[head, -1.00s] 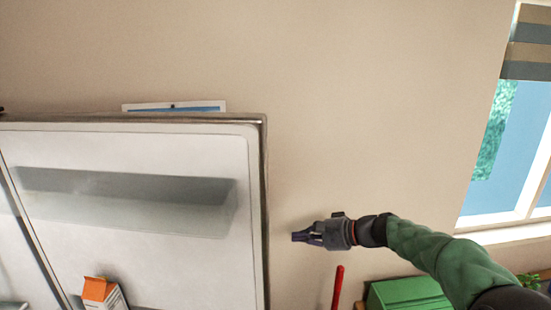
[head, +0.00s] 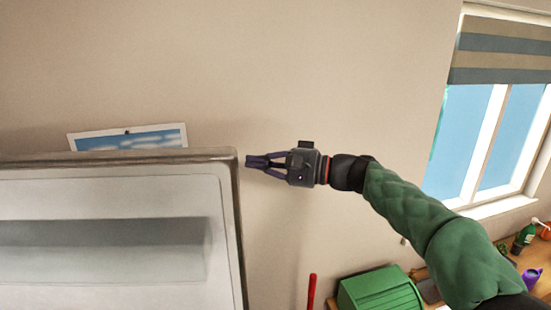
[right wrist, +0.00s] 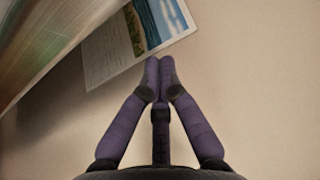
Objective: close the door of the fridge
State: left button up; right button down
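The fridge door (head: 112,194) fills the lower left of the head view, its pale inner side with a long shelf facing me, so it stands open. Its edge also shows, blurred, at the upper left of the right wrist view (right wrist: 45,40). My right gripper (head: 250,161) is just right of the door's top right corner, fingers pointing left, apparently a small gap away. In the right wrist view its purple fingertips (right wrist: 160,68) meet with nothing between them. The fridge body is out of view. My left gripper is not in view.
A calendar or poster (head: 130,138) hangs on the beige wall behind the door. A green box (head: 380,292) and a red upright object (head: 312,291) are below my right arm. A window (head: 490,140) and a wooden counter (head: 528,256) are at the right.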

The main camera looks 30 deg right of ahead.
jog(key=a, duration=0.1)
jog(key=s+a+p, duration=0.1)
jog(key=a, duration=0.1)
jog(key=shift+s+a+p, duration=0.3)
jog(key=shift+a+p, duration=0.1)
jog(key=shift+w, duration=0.1)
jog(key=shift+s, duration=0.2)
